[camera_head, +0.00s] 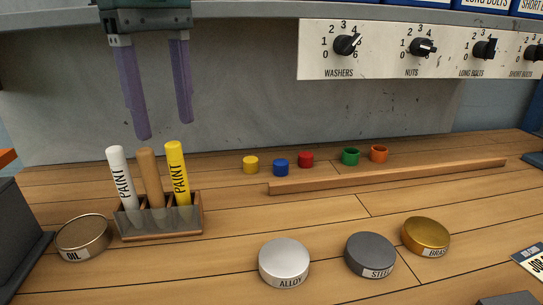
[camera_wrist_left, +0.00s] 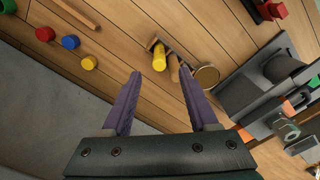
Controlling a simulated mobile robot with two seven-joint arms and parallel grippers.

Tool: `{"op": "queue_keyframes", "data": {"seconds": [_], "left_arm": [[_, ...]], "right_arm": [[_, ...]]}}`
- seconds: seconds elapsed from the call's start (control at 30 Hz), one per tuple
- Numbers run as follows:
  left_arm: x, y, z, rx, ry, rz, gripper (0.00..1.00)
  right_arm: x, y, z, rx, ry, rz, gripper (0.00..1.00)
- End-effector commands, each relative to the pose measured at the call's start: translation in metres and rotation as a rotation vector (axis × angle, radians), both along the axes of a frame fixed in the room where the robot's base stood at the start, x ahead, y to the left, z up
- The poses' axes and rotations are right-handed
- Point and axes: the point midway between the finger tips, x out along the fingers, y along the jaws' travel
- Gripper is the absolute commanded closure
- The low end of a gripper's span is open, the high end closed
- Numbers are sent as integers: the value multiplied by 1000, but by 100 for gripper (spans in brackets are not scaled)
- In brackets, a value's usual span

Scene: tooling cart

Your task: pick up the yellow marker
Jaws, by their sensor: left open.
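The yellow marker (camera_head: 177,170) stands upright in the right slot of a small wooden holder (camera_head: 160,229), labelled PAINT. A white PAINT marker (camera_head: 121,177) and a plain wooden one (camera_head: 150,177) stand beside it in the same holder. My left gripper (camera_head: 166,130) is open and empty, its purple fingers pointing down above and behind the markers, apart from them. In the left wrist view the yellow marker (camera_wrist_left: 159,58) shows beyond and between the open fingertips (camera_wrist_left: 162,82). My right gripper is in neither view.
Small yellow (camera_head: 251,165), blue (camera_head: 281,167), red (camera_head: 306,160), green (camera_head: 351,156) and orange (camera_head: 379,153) caps sit behind a wooden strip (camera_head: 390,177). Round tins labelled OIL (camera_head: 83,236), ALLOY (camera_head: 284,262), STEEL (camera_head: 370,254) and BRASS (camera_head: 427,235) stand nearer. A dial panel (camera_head: 380,65) hangs above.

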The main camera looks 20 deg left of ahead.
Motion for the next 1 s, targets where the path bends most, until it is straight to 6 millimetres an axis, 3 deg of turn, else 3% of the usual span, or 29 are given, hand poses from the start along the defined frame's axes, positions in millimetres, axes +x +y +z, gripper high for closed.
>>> {"op": "queue_keyframes", "data": {"seconds": [0.6,0.87,1.0], "left_arm": [[1,-3,-79,-6,2,-1,40],[2,-3,-81,-6,-1,-2,41],[2,-3,-81,-6,-1,-2,57]], "right_arm": [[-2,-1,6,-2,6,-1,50],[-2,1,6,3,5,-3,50],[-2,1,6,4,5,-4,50]]}}
